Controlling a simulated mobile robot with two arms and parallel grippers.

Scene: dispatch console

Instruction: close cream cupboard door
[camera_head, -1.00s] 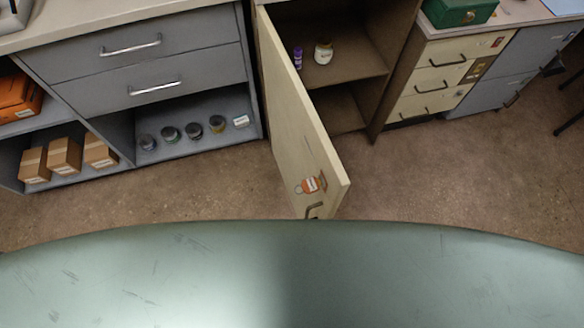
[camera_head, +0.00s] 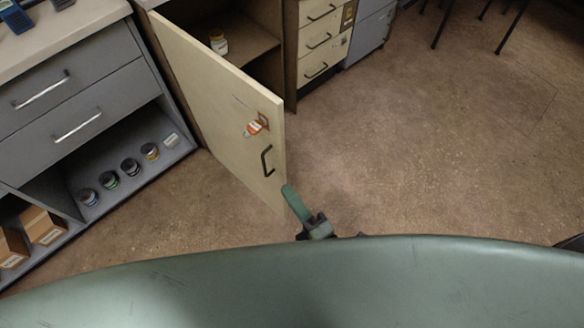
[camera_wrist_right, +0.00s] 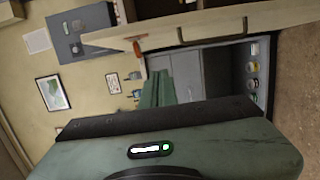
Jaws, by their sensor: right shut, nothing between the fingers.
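The cream cupboard door (camera_head: 200,80) stands wide open in the head view, swung out toward me from the cupboard's left side. Its outer face shows a dark handle (camera_head: 266,160) and an orange and white tag (camera_head: 257,125) near the free edge. My right gripper (camera_head: 289,190) is shut and empty. It appears just beside the door's lower free corner; I cannot tell whether it touches. Its green fingers (camera_wrist_right: 157,88) also show in the right wrist view, below a pale panel with handle-like bars. My left gripper is out of view.
The open cupboard (camera_head: 262,50) holds a small jar (camera_head: 218,43). A grey drawer unit (camera_head: 75,90) with jars on its low shelf stands left. Cream drawers (camera_head: 322,40) stand right of the cupboard. The floor (camera_head: 430,150) to the right is clear, with dark chair legs behind.

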